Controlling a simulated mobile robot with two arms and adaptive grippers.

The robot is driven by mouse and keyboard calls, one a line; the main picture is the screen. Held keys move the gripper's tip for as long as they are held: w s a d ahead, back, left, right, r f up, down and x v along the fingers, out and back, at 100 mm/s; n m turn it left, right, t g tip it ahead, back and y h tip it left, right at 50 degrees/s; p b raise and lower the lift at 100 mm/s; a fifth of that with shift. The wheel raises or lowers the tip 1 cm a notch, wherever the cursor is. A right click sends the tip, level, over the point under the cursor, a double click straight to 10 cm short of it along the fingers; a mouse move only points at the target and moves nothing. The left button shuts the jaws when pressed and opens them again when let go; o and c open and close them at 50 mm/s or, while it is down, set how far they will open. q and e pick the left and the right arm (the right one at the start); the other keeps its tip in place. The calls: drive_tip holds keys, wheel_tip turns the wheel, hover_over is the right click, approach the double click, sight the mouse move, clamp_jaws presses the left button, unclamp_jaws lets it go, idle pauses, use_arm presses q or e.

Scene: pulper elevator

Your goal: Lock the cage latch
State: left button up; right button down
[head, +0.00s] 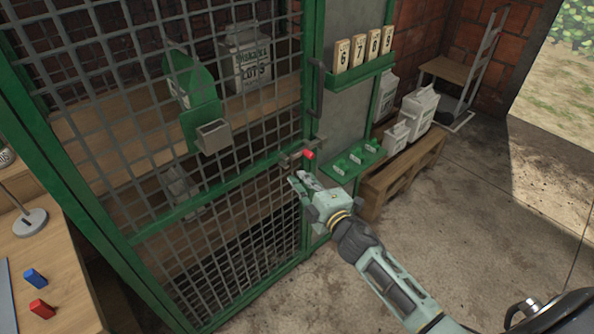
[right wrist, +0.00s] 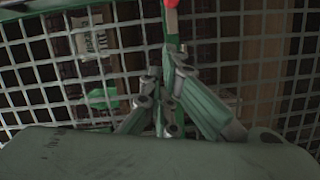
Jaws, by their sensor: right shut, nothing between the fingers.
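The cage door (head: 130,190) is grey wire mesh in a green frame and looks closed against the green post. The cage latch (head: 294,155) is a grey bar across the door's edge with a red knob (head: 309,155) at its right end. The red knob also shows at the top edge of the right wrist view (right wrist: 171,4). My right gripper (head: 297,180) is shut and empty, just below the latch and apart from the knob in the head view. In the right wrist view its fingers (right wrist: 160,100) point at the mesh. My left gripper is not in view.
A dark door handle (head: 317,88) sits above the latch. Green shelves hold number tags (head: 358,52) and small pieces (head: 355,158) to its right. White sacks (head: 418,105) stand on a wooden pallet (head: 400,178). A desk (head: 50,265) is at lower left.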

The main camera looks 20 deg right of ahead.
drive_tip(key=shift+s+d, duration=0.15)
drive_tip(key=shift+s, duration=1.25)
drive_tip(key=s+d+f+m+g+h, duration=0.1)
drive_tip(key=s+f+m+g, duration=0.35)
drive_tip(key=f, duration=0.75)
drive_tip(key=s+f+m+g, duration=0.1)
drive_tip(key=s+f, duration=0.7)
drive_tip(key=f, duration=0.4)
drive_tip(key=s+d+f+m+g+h, duration=0.1)
drive_tip(key=s+f+m+g, duration=0.2)
drive_tip(key=s+f, duration=0.65)
drive_tip(key=s+a+f+m+g, duration=0.1)
drive_tip(key=s+f+m+g, duration=0.1)
drive_tip(key=s+f, duration=0.4)
drive_tip(key=s+a+f+m+g, duration=0.2)
drive_tip(key=s+f, duration=0.3)
drive_tip(key=s, duration=0.8)
drive_tip(key=s+a+f+m+g, duration=0.1)
drive_tip(key=s+f+g, duration=0.3)
drive_tip(key=s, duration=0.6)
wheel_tip(320, 180, down, 3)
drive_tip(key=shift+s+a+r+m, duration=0.2)
drive_tip(key=shift+m, duration=0.25)
